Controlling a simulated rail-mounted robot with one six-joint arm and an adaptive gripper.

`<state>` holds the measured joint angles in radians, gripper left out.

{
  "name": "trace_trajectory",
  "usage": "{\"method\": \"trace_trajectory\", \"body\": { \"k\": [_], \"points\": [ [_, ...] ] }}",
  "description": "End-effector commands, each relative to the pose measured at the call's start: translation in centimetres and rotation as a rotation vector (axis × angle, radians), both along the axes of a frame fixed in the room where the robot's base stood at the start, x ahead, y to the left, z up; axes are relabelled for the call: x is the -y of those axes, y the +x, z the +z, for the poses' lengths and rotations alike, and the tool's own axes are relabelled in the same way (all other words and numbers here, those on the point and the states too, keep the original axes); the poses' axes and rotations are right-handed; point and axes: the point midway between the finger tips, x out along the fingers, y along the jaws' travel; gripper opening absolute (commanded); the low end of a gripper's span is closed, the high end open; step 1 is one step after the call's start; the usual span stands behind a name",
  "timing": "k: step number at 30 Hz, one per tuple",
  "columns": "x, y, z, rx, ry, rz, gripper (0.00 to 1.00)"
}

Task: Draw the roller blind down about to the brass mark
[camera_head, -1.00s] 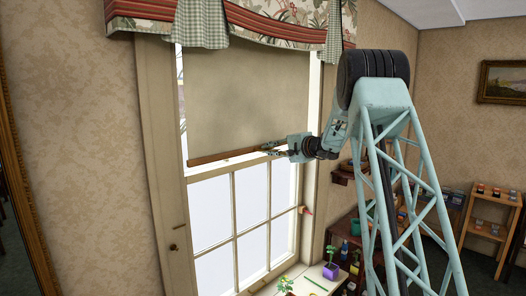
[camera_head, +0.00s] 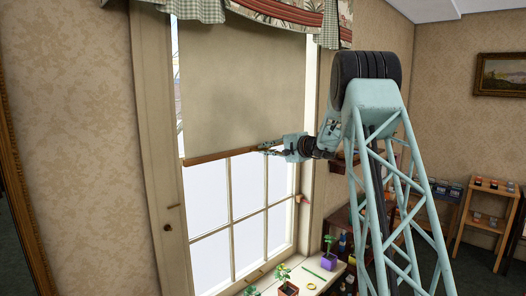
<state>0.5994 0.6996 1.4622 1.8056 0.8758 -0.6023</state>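The beige roller blind (camera_head: 240,90) hangs over the upper part of the window, its lower edge ending in a wooden bar (camera_head: 215,157). My gripper (camera_head: 266,149) is at the right part of this bar, its fingers around it and apparently closed on it; the fingertips are small in the view. A small brass-coloured strip (camera_head: 173,206) on the left window frame looks like the brass mark. The bar is clearly above it. A dark round knob (camera_head: 168,228) sits just below the strip.
A patterned valance (camera_head: 260,12) hangs over the blind's top. Potted plants (camera_head: 288,288), a purple pot (camera_head: 328,263) and a yellow ring (camera_head: 309,287) stand or lie on the sill below. A small reddish thing (camera_head: 301,198) sticks out at the right frame. Shelves stand at right.

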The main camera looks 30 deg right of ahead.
Motion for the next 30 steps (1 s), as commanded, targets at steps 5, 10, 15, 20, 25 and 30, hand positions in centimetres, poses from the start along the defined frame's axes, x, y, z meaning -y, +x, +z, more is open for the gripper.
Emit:
{"method": "trace_trajectory", "body": {
  "k": [5,10,15,20,25,30],
  "points": [
    [0.1,0.0,-2.0,-0.001,0.0,-0.001,0.0],
    [0.1,0.0,-3.4,-0.001,0.0,-0.001,0.0],
    [0.1,0.0,-4.9,-0.001,0.0,-0.001,0.0],
    [0.1,0.0,-6.2,-0.001,0.0,-0.001,0.0],
    [0.1,0.0,-7.7,-0.001,0.0,-0.001,0.0],
    [0.1,0.0,-9.2,-0.001,0.0,-0.001,0.0]
  ]
}}
